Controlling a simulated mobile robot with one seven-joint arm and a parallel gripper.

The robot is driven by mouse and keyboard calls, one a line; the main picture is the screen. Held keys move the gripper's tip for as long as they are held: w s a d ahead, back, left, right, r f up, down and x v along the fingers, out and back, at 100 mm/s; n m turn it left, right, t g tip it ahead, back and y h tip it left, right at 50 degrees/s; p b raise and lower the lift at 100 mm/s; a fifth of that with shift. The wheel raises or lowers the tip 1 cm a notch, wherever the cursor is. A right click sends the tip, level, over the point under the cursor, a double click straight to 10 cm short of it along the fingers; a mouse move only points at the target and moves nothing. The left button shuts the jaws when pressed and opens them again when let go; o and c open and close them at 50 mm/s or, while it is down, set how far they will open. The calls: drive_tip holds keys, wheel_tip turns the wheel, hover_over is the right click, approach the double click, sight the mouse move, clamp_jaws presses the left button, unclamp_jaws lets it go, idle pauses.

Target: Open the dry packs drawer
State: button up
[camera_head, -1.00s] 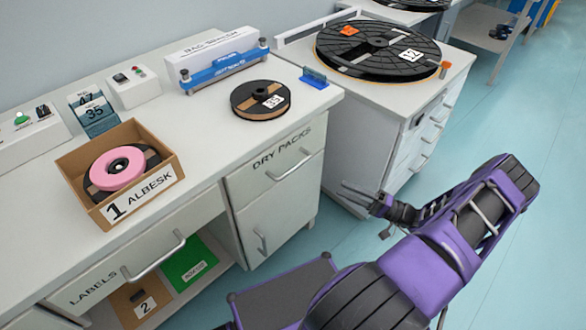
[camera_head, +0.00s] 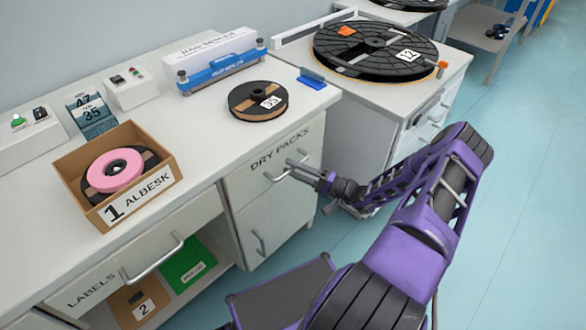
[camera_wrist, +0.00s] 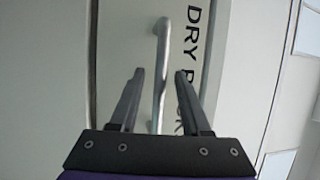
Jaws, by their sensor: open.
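The dry packs drawer (camera_head: 262,172) is a light grey front below the counter, lettered DRY PACKS, and it is shut. Its silver bar handle (camera_head: 276,178) is partly hidden behind my fingers in the head view. My gripper (camera_head: 296,165) is open in front of the drawer, with its fingertips at the handle. In the wrist view the handle (camera_wrist: 161,70) stands upright in the picture and runs down between the two open fingers of my gripper (camera_wrist: 158,75). The fingers look clear of the bar on both sides.
Below the drawer is a cupboard door (camera_head: 280,222) with its own handle. The labels drawer (camera_head: 95,290) is at the left. On the counter stand a cardboard box (camera_head: 150,200) with reels and a black reel (camera_head: 245,92). Open floor (camera_head: 500,200) lies to the right.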

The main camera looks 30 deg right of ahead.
drive_tip(key=shift+w+a, duration=0.1)
clamp_jaws()
idle(1.4)
